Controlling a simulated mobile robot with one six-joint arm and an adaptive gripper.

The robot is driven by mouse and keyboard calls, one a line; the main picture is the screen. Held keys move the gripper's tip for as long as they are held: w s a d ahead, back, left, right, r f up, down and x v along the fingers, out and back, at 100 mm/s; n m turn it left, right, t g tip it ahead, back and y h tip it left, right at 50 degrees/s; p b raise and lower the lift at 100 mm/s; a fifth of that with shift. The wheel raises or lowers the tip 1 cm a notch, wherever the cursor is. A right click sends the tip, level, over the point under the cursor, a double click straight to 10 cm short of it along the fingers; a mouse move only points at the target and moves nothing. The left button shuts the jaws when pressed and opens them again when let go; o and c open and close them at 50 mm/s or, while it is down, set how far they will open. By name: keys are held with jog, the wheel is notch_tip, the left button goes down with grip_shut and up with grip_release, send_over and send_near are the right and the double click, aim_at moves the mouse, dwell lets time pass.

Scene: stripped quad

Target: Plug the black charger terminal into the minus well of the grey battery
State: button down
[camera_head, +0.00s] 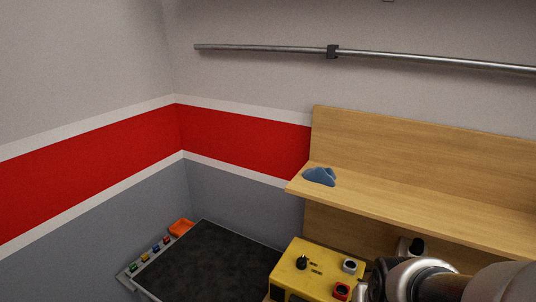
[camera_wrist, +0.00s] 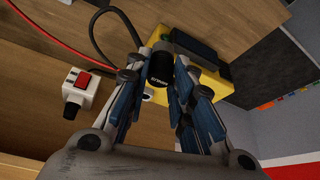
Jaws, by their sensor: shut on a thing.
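My gripper (camera_wrist: 158,82) is shut on the black charger terminal (camera_wrist: 160,66), a short black cylinder with pale lettering on its side. The terminal is held between the blue-padded fingers, in front of a yellow box (camera_wrist: 210,80). I cannot tell whether it touches the box. In the head view the yellow box (camera_head: 312,258) has a black knob, a pale-rimmed round well (camera_head: 350,266) and a red-rimmed well (camera_head: 341,291) on top. No grey battery is plainly seen; the box shows as yellow. My gripper's fingers are hidden in the head view, where my arm covers the lower right.
A white switch box (camera_wrist: 82,88) with a red rocker is on the wood. A black cable (camera_wrist: 96,38) and a red cable (camera_wrist: 50,38) run near the gripper. A blue cloth (camera_head: 320,176) lies on the wooden shelf (camera_head: 430,215). A dark mat (camera_head: 205,260) lies left of the box.

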jog(key=shift+s+d+r+n+p, duration=0.15)
jog(key=shift+d+n+p, duration=0.15)
jog(key=shift+d+p, duration=0.25)
jog(key=s+d+n+y+b, duration=0.1)
jog(key=d+n+y+b, duration=0.1)
jog(key=d+n+b, duration=0.3)
jog(key=d+b, duration=0.1)
jog(key=b, duration=0.2)
jog(key=shift+s, duration=0.15)
jog(key=s+d+n+y+b, duration=0.1)
jog(key=d+n+y+b, duration=0.1)
jog(key=d+n, duration=0.3)
jog(key=shift+s+d+n+g+b, duration=0.3)
jog(key=shift+s+d+b, duration=0.1)
jog(key=shift+d, duration=0.65)
